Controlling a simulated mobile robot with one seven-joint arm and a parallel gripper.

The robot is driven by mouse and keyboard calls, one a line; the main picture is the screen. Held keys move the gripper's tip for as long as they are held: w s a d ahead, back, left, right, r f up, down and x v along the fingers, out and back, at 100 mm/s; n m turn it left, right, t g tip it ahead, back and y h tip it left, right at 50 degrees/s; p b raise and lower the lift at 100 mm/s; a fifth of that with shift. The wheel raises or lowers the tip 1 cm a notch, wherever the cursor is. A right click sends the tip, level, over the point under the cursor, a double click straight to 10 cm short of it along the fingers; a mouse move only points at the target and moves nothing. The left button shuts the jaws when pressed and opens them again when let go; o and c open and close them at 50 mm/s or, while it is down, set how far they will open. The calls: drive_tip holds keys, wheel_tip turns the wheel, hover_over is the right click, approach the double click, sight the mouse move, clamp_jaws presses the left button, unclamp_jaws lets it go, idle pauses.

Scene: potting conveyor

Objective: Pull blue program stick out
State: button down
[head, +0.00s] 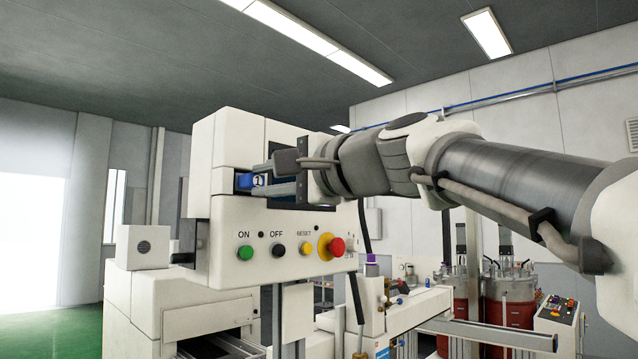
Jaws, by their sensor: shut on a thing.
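The blue program stick (243,181) shows in the head view at the left part of the white control box's front, above the ON button. A white label with a dark 1 is beside its blue part. My gripper (260,180) reaches in from the right and is shut on the stick, with one finger above and one below it. The stick is at the dark slot in the control box (225,255); how deep it sits in the slot cannot be told. My gripper and wrist hide part of the dark screen behind them.
Below the stick are a green button (245,253), a black button (278,250), a yellow button (306,248) and a red emergency knob (336,246). Red tanks (505,315) and a conveyor frame stand at the right.

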sight(258, 181)
drive_tip(key=shift+s+d, duration=0.1)
idle(0.3)
drive_tip(key=shift+b+v, duration=0.5)
drive_tip(key=shift+v, duration=0.85)
drive_tip(key=shift+d, duration=0.1)
drive_tip(key=shift+b+v, duration=0.5)
drive_tip(key=shift+v, duration=1)
